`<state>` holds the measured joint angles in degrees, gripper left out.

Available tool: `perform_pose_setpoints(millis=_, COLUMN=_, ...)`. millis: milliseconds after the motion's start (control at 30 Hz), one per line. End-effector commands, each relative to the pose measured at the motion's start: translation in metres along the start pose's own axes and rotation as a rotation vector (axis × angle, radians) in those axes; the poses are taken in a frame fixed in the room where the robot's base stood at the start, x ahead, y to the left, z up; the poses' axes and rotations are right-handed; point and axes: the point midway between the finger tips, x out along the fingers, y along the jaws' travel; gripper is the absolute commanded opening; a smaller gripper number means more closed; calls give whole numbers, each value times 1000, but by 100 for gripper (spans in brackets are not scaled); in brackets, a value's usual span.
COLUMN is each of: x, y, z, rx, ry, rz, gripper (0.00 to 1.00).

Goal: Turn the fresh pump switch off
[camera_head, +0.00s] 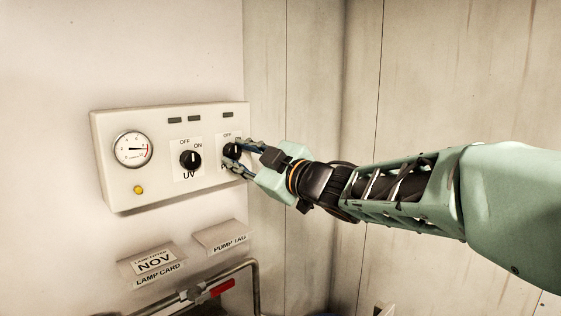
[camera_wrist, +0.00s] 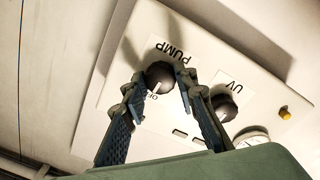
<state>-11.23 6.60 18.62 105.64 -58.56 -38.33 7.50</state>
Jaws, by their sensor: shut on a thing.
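The pump switch (camera_head: 231,150) is a dark round knob at the right end of the cream control panel (camera_head: 160,196). The wrist view shows the knob (camera_wrist: 158,75) beside the upside-down PUMP label, with OFF lettering at its lower edge. A pale mark on the knob seems to lie on the OFF side, but it is small. My gripper (camera_head: 236,153) reaches in from the right, its fingers on either side of the knob. In the wrist view my gripper (camera_wrist: 160,80) is shut on it. The fingers partly hide the knob and its label in the head view.
The UV switch (camera_head: 190,159) sits just left of the pump switch. A gauge (camera_head: 133,149) and a yellow lamp (camera_head: 138,190) are further left. Below are a lamp card (camera_head: 152,264), a pump tag holder (camera_head: 222,238) and a pipe with a red handle (camera_head: 222,287).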

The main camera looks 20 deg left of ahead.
Motion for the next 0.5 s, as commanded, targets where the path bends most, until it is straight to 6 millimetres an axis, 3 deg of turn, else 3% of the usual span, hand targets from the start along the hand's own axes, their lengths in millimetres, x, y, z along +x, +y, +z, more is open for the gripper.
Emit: perform_pose_setpoints(millis=500, x=0, y=0, z=0, rx=-52, ry=1, rz=-2, gripper=2)
